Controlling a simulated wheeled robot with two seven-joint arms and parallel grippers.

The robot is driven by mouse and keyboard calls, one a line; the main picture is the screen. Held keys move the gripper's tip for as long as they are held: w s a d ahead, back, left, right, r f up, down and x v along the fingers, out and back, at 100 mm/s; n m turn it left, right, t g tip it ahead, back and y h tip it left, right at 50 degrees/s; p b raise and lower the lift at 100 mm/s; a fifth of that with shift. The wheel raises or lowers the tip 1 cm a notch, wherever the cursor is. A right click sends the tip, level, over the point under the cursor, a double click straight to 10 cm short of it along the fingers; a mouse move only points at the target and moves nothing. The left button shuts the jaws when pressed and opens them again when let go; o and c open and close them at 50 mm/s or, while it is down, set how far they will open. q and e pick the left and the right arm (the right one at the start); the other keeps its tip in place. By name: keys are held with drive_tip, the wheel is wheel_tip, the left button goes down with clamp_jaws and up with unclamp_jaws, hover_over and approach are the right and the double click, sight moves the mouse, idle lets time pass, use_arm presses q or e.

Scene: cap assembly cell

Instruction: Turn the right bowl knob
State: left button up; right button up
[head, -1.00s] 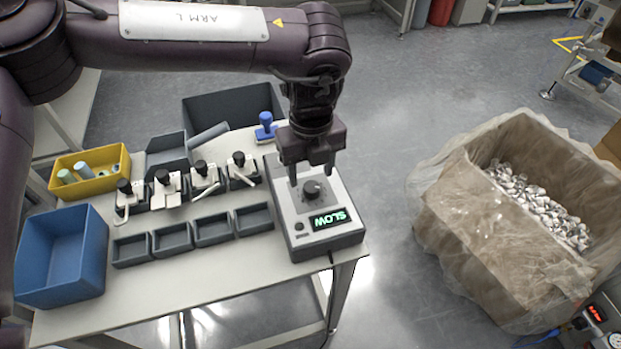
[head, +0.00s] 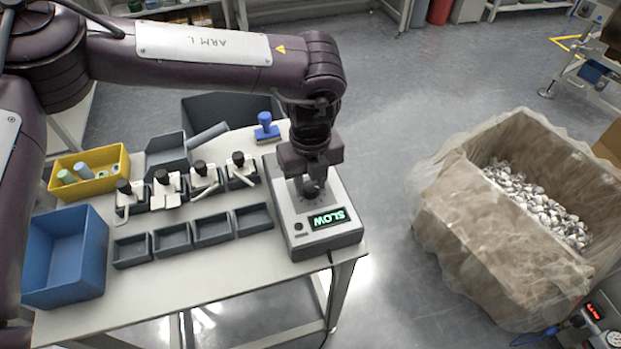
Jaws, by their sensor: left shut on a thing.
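My left gripper (head: 311,184) points down over the box and is shut on this knob. My right gripper is not in view.
On the table (head: 200,293) are a blue bin (head: 66,257), a yellow tray (head: 119,178), several small dark trays (head: 212,229), several clamp fixtures and a blue stamp-like tool (head: 266,126). A plastic-lined carton (head: 478,226) of metal caps stands on the floor at right.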

sight(311, 185)
use_arm(q)
drive_tip(key=shift+m, duration=2.8)
drive_tip(key=shift+d, duration=0.1)
drive_tip(key=o, duration=1)
wheel_tip(311, 185, up, 8)
drive_tip(key=shift+f, duration=0.1)
